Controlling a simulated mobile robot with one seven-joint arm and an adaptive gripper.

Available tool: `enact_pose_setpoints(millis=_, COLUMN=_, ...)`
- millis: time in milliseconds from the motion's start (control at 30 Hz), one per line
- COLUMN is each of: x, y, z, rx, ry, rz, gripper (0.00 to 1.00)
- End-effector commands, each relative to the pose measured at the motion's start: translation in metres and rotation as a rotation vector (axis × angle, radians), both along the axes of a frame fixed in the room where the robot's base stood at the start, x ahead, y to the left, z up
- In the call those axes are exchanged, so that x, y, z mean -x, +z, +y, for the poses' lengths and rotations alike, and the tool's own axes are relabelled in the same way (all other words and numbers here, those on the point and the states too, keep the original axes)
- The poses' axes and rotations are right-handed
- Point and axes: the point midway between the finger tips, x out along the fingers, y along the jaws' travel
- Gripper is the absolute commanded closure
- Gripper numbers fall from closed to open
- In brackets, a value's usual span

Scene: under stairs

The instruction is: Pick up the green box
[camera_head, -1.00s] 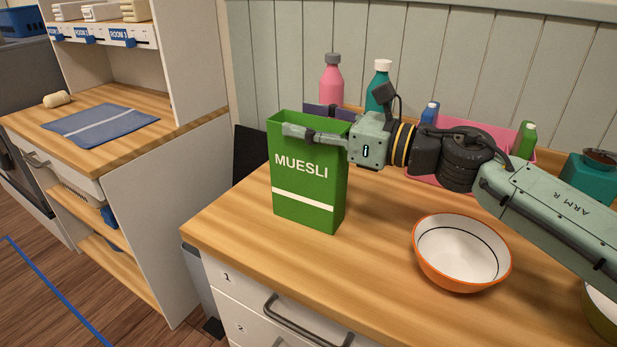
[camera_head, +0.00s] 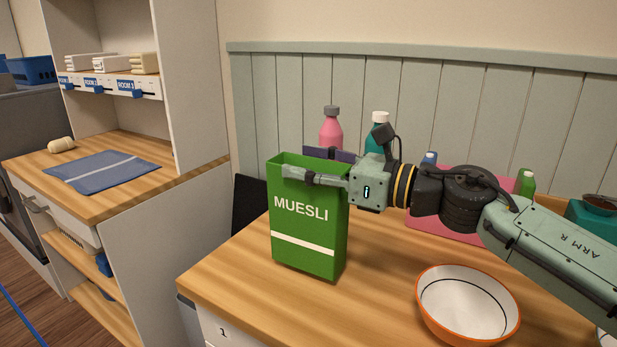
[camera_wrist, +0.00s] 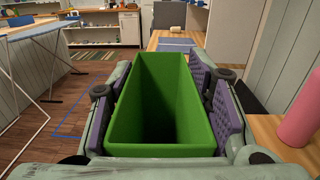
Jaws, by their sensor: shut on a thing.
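The green box (camera_head: 307,218) is an open-topped carton marked MUESLI with a white stripe, upright at the left part of the wooden counter. My gripper (camera_head: 318,170) is shut on it near the top rim, with one finger across the front face. In the wrist view the green box (camera_wrist: 160,105) is between my two purple-padded fingers, and its inside looks dark and empty. I cannot tell for sure whether its bottom touches the counter or is slightly above it.
An orange-rimmed white bowl (camera_head: 468,305) stands at the front right of the counter. A pink bottle (camera_head: 331,129), a teal bottle (camera_head: 378,131) and a pink bin (camera_head: 447,222) are at the back. A separate shelf unit with a blue cloth (camera_head: 102,171) is at left.

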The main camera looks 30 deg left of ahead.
Motion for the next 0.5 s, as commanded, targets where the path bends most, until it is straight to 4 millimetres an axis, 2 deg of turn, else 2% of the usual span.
enact_pose_setpoints(millis=267, x=0.000, y=0.016, z=0.000, rx=0.000, ry=0.002, rz=-0.001, gripper=0.99)
enact_pose_setpoints(millis=500, x=0.015, y=0.018, z=-0.007, rx=0.000, ry=0.002, rz=0.000, gripper=0.99)
